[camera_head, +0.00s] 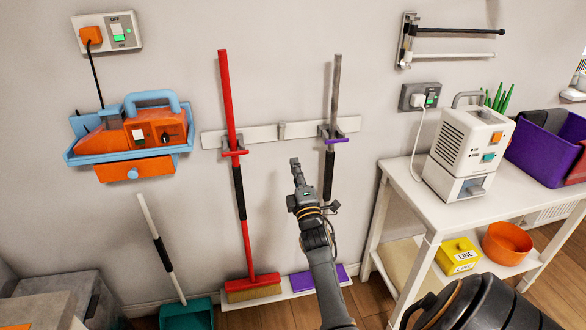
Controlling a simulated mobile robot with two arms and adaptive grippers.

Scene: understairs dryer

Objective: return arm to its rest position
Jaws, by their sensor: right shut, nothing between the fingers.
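My right gripper (297,172) is raised in front of the wall, near the middle of the view. Its fingers are together and hold nothing. It is beside the grey-handled mop (334,95), to the left of its pole, and appears apart from it. My right arm runs from the gripper down to the bottom edge. My left gripper is not in view.
A red broom (227,95) and the mop hang on a white wall rail (255,134). A white table (399,185) at right carries a white appliance (464,150) and a purple bin (540,150). An orange device (155,135) sits in a blue wall holder. A teal dustpan (187,316) stands at lower left.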

